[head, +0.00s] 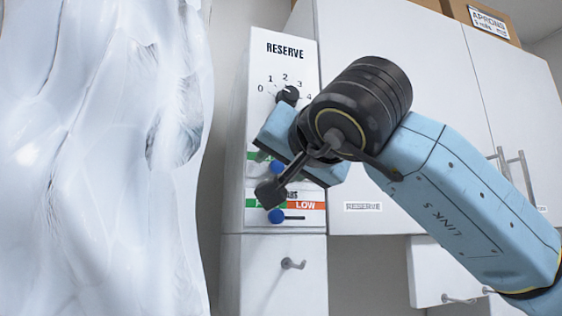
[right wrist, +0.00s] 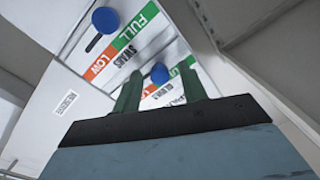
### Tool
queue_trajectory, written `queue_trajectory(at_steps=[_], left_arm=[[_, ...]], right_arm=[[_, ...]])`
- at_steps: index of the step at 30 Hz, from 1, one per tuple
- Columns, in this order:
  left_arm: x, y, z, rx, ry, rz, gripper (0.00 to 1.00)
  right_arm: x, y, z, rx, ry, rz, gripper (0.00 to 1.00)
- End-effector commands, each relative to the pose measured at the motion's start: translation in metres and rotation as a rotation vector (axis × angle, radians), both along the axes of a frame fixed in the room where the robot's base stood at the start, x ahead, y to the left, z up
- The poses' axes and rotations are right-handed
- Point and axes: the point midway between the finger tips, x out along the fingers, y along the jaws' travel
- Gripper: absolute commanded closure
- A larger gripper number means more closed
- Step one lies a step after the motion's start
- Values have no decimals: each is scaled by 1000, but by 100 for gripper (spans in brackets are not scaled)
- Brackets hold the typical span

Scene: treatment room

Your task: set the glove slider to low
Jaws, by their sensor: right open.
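In the right wrist view the knob (right wrist: 160,73) appears between the two green fingers, near the glove label. My right gripper (right wrist: 161,90) is open and empty, in front of the panel. In the head view it (head: 272,188) hides part of the slider labels. Contact with the knob cannot be told. My left gripper is not in view.
A RESERVE dial (head: 287,95) is higher up. A drawer handle (head: 293,264) sticks out below. White crumpled sheeting (head: 100,160) fills the left.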

Motion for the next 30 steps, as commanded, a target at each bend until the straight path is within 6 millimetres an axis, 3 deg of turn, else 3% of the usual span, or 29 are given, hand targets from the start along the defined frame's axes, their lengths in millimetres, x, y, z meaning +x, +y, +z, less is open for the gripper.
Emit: queue_trajectory(at_steps=[1, 10, 18, 30], left_arm=[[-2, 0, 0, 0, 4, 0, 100], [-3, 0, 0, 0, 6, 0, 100], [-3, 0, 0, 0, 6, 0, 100], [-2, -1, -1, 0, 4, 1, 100]], right_arm=[[0, 0, 0, 0, 0, 0, 60], [0, 0, 0, 0, 0, 0, 100], [1, -4, 1, 0, 0, -2, 100], [16, -51, 0, 0, 0, -4, 100]])
